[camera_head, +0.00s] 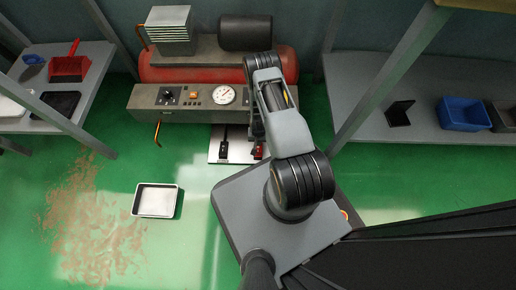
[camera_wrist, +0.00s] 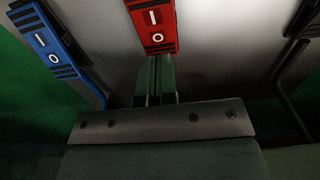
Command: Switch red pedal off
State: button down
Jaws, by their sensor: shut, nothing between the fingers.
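The red pedal (camera_wrist: 153,22) shows at the top middle of the wrist view, with a white I mark above a white O. Its far end is cut off by the frame. In the head view a small part of the red pedal (camera_head: 259,151) shows beside my arm. My gripper (camera_wrist: 157,60) is shut and empty, its fingertips at the O end of the red pedal. I cannot tell whether they touch it. In the head view my arm hides most of the gripper. Which way the pedal is tipped is not clear.
A blue pedal (camera_wrist: 46,48) with the same marks is left of the red one, and a dark pedal (camera_wrist: 302,22) is at right. They stand on a pale plate (camera_head: 239,146) below a grey panel with a gauge (camera_head: 224,95). A white tray (camera_head: 156,200) lies on the floor.

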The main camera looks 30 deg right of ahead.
jog(key=shift+r+p, duration=1.5)
jog(key=shift+r, duration=0.75)
